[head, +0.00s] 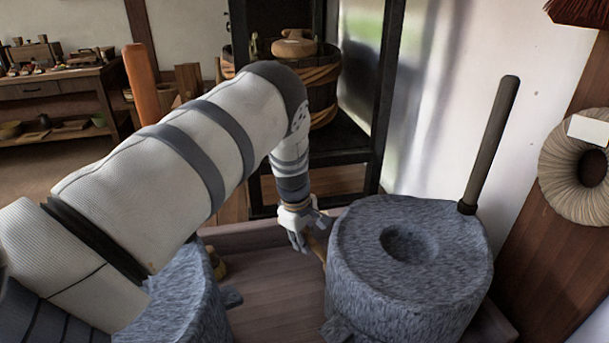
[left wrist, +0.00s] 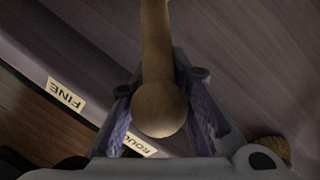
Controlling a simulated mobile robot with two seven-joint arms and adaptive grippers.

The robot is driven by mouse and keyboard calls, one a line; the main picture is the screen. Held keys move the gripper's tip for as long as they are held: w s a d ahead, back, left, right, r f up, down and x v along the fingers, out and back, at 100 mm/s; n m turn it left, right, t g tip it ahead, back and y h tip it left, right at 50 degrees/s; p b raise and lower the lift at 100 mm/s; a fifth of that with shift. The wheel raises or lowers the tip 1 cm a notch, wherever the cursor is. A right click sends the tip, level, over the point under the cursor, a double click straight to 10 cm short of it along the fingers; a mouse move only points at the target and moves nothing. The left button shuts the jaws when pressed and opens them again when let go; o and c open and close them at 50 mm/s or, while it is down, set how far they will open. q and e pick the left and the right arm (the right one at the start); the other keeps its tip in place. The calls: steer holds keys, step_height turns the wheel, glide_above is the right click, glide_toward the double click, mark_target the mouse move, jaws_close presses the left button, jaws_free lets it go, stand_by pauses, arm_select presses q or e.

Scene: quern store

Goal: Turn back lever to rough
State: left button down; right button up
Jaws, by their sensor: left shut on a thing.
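A wooden lever (head: 318,247) comes out from beside the right-hand stone quern (head: 405,290), low by the wooden bench. In the left wrist view the lever's shaft (left wrist: 156,40) ends in a round knob (left wrist: 160,108). My left gripper (head: 305,232) is shut on it, with a finger on each side of the knob in the left wrist view (left wrist: 162,112). A ROUGH label (left wrist: 139,145) lies close by the knob, partly hidden by a finger. A FINE label (left wrist: 66,95) lies farther left. My right gripper is not in view.
A second stone quern (head: 190,305) stands at the lower left, partly behind my left arm. An upright dark handle (head: 490,145) rises from the right quern. A black rack (head: 350,150) with a wooden tub (head: 322,97) stands behind. A bristly tan thing (left wrist: 268,148) lies near my gripper.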

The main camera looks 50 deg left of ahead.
arm_select(q)
steer(key=shift+w+r, duration=0.25)
steer(key=shift+w, duration=0.05)
steer(key=c, duration=1.5)
jaws_free()
steer(key=shift+o, duration=0.2)
steer(key=shift+s+f, duration=0.1)
steer(key=shift+s, duration=0.1)
steer(key=r, duration=0.4)
steer(key=s+r, duration=0.1)
steer(key=r, duration=0.3)
steer(key=s+r, duration=0.1)
steer(key=r, duration=0.2)
steer(key=shift+s+d+r, duration=0.15)
steer(key=shift+d+r, duration=0.15)
steer(key=shift+r, duration=0.1)
